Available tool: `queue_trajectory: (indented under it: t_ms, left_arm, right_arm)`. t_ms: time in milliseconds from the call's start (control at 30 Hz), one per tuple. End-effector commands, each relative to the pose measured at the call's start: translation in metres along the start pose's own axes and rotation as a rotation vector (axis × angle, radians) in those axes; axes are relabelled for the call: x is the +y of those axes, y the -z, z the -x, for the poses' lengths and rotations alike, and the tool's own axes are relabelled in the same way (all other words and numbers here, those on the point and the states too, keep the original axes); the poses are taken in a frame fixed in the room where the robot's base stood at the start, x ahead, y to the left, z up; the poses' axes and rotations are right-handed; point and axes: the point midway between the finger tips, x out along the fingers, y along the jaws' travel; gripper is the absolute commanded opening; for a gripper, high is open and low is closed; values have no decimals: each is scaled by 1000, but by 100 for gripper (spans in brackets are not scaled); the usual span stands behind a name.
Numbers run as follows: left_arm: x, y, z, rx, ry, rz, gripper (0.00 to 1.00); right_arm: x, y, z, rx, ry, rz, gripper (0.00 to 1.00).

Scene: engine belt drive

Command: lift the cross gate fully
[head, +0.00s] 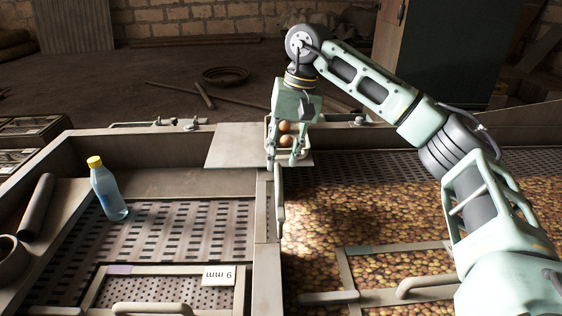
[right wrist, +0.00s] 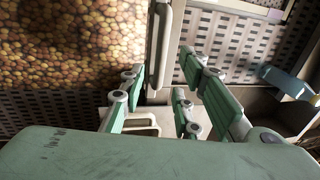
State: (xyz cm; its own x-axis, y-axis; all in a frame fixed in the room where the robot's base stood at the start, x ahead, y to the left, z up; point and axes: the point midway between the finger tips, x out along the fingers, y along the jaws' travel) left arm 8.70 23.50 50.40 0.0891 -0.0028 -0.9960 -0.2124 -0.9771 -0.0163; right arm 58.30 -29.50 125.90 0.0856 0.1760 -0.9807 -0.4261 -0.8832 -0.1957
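A narrow upright pale bar (head: 280,205), which looks like the cross gate or its handle, stands along the divider between the two troughs. It also shows in the right wrist view (right wrist: 173,40), running up from between the fingers. I cannot tell how far the gate is raised. My right gripper (head: 284,160) points down over the far end of this bar. Its fingers are spread apart in the right wrist view (right wrist: 160,85), with the bar's near end between or just beyond them. Contact cannot be made out. My left gripper is out of view.
Potatoes (head: 325,215) fill the right trough. The left trough's slotted bed (head: 170,235) is bare, with a blue bottle (head: 110,193) and a "9 mm" framed screen (head: 170,290).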

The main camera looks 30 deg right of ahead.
Motion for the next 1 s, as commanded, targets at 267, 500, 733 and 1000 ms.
queue_trajectory:
  t_ms: [267,500,733,1000]
  left_arm:
    - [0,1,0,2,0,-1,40]
    - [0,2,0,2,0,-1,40]
    - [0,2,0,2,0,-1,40]
    - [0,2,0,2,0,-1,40]
  right_arm:
    - [-1,1,62,4,4,-2,30]
    - [0,0,88,2,2,-2,30]
    - [0,0,92,2,2,-1,30]
    - [0,0,91,1,1,-1,30]
